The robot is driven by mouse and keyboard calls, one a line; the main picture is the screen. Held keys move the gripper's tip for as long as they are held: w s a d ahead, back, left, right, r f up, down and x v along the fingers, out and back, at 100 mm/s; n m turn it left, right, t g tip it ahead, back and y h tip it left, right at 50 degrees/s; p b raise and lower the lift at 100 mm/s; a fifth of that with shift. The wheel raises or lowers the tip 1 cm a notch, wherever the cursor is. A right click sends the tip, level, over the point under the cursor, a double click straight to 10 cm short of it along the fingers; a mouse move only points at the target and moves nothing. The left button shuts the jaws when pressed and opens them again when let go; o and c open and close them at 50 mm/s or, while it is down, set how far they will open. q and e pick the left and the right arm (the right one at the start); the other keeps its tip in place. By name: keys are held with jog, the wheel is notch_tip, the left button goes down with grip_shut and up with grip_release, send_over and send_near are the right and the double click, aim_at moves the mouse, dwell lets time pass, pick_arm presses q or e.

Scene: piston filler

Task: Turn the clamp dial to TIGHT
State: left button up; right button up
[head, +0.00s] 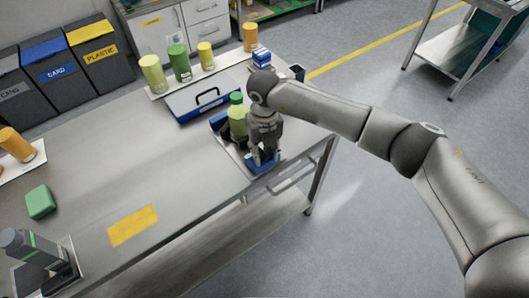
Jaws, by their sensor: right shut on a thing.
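The piston filler (226,146) stands near the right edge of the metal table, with a green-capped bottle (238,117) of light green liquid upright in it. My right gripper (262,158) points down just in front of the bottle. Its fingers are shut on the clamp dial at the blue front part (262,168) of the filler. The fingers hide most of the dial, and its marks cannot be read. My left gripper is not in view.
A blue and grey case (197,103) lies behind the filler. Several green and orange containers stand on the back tray. A green block (41,202), a yellow mat (133,225) and a grey device (32,246) are at left. The table's middle is clear.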

aim_at(263, 153)
jog(key=m+b, duration=0.2)
jog(key=m, duration=0.2)
jog(key=shift+a+m+b, duration=0.15)
jog(key=shift+m+b, duration=0.55)
jog(key=shift+m, duration=1.4)
jog(key=o, duration=1)
jog(key=shift+r, duration=0.15)
notch_tip(263, 153, up, 12)
